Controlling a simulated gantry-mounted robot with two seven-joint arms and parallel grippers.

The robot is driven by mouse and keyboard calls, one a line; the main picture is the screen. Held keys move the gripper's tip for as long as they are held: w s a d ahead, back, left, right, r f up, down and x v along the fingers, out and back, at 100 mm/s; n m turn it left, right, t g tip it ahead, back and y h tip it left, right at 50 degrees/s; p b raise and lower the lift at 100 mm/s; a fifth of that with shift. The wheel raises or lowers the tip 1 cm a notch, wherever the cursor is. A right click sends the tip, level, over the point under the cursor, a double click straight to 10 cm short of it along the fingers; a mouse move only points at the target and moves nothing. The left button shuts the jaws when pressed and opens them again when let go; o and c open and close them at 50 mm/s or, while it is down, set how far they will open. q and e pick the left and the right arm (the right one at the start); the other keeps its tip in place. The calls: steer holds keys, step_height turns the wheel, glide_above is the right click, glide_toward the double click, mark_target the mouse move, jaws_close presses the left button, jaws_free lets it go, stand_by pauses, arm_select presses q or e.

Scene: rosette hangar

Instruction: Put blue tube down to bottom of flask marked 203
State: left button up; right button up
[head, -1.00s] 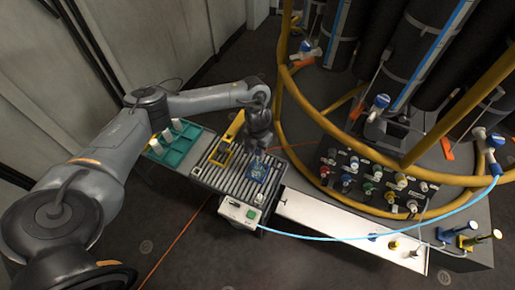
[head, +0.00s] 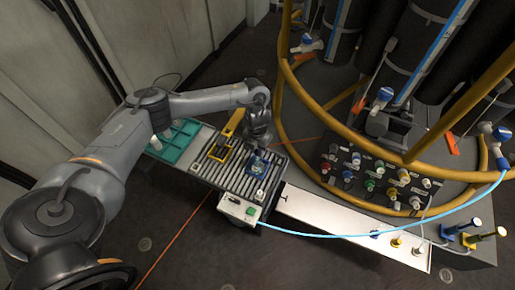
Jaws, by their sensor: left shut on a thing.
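The light blue tube (head: 400,228) hangs in a long arc from a blue-and-white valve (head: 500,150) at the right to the white box (head: 240,210) at the rack's front end. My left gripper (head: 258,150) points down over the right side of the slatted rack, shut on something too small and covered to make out. A blue holder (head: 255,167) is directly under its fingers. Whether a flask stands in it is unclear, and no 203 marking is readable. My right gripper is out of view.
A white bench (head: 330,222) extends right. The yellow-railed rosette (head: 300,100) with dark cylinders and a panel of coloured connectors (head: 372,175) stands at right.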

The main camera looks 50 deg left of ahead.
arm_select(q)
steer(key=shift+f, duration=0.1)
stand_by(0.3)
steer(key=shift+f, duration=0.25)
steer(key=o, duration=1.6)
steer(key=shift+r, duration=0.1)
steer(key=shift+r+p, duration=2.7)
steer(key=shift+r, duration=0.25)
steer(key=shift+s+f, duration=0.1)
steer(key=shift+f, duration=0.05)
